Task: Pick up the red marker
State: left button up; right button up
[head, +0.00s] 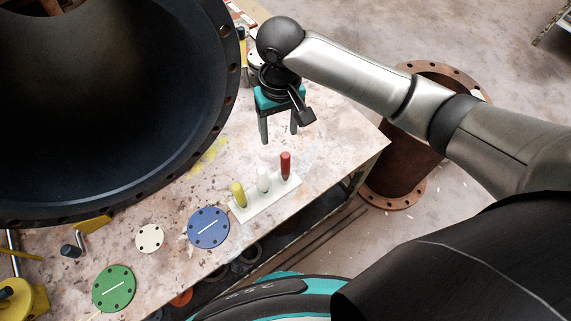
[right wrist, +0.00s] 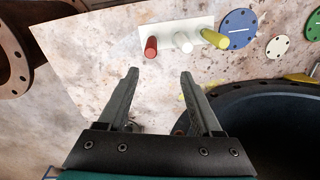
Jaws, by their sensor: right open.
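The red marker (head: 285,165) stands upright at the right end of a white holder (head: 266,200) on the table. A white marker (head: 264,180) and a yellow marker (head: 238,194) stand in the same holder to its left. My right gripper (head: 279,137) is open and empty, pointing down above the table, behind the holder and apart from it. In the right wrist view, the red marker (right wrist: 151,47) lies beyond the open fingertips (right wrist: 160,72), slightly left of the middle. My left gripper is not in view.
A large black flanged pipe (head: 120,100) fills the left of the table. Blue (head: 209,228), green (head: 114,288) and cream (head: 150,239) discs lie near the front edge. A rusty flanged pipe (head: 400,150) stands on the floor at right. The table's right corner is clear.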

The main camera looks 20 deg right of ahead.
aim_at(285, 155)
jog(key=f+b, duration=0.1)
jog(key=f, duration=0.2)
jog(key=f+b, duration=0.1)
jog(key=f, duration=0.2)
jog(key=d+f+b, duration=0.1)
jog(key=f, duration=0.2)
jog(key=shift+w+f, duration=0.2)
jog(key=shift+w, duration=0.05)
jog(key=f, duration=0.1)
jog(key=f+b, duration=0.2)
jog(key=f, duration=0.1)
jog(key=shift+s+d, duration=0.1)
jog(key=shift+d, duration=0.15)
jog(key=shift+f+b, duration=0.3)
jog(key=shift+f, duration=0.35)
jog(key=shift+c, duration=1.7)
grip_shut()
